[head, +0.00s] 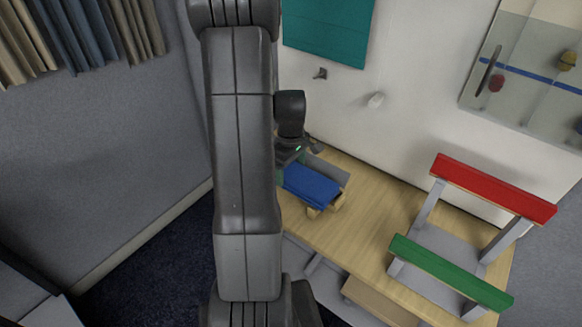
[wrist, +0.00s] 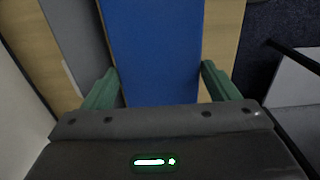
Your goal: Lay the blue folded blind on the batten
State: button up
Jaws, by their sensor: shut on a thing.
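The blue folded blind (head: 311,186) lies at the left part of the wooden table, partly behind my arm in the head view. In the wrist view the blind (wrist: 152,40) runs as a flat blue strip between the two green fingers of my gripper (wrist: 156,78). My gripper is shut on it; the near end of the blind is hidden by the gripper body. At the right of the head view a stand carries a red bar (head: 492,187) and a lower green bar (head: 450,273). Which bar is the batten I cannot tell.
The wooden tabletop (head: 375,212) is clear between the blind and the stand. A teal panel (head: 328,28) and a glazed cabinet (head: 530,80) are on the wall behind. Curtains hang at upper left.

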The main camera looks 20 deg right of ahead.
jog(key=shift+f+b, duration=0.3)
jog(key=shift+f, duration=0.1)
jog(key=o, duration=1.1)
jog(key=shift+r, duration=0.1)
jog(key=shift+o, duration=0.2)
jog(key=shift+r, duration=0.1)
jog(key=shift+w+r, duration=0.1)
jog(key=shift+r, duration=0.25)
notch_tip(320, 180, up, 13)
jog(key=shift+s, duration=0.2)
jog(key=shift+a+f, duration=0.15)
notch_tip(320, 180, down, 12)
jog(key=shift+w, duration=0.1)
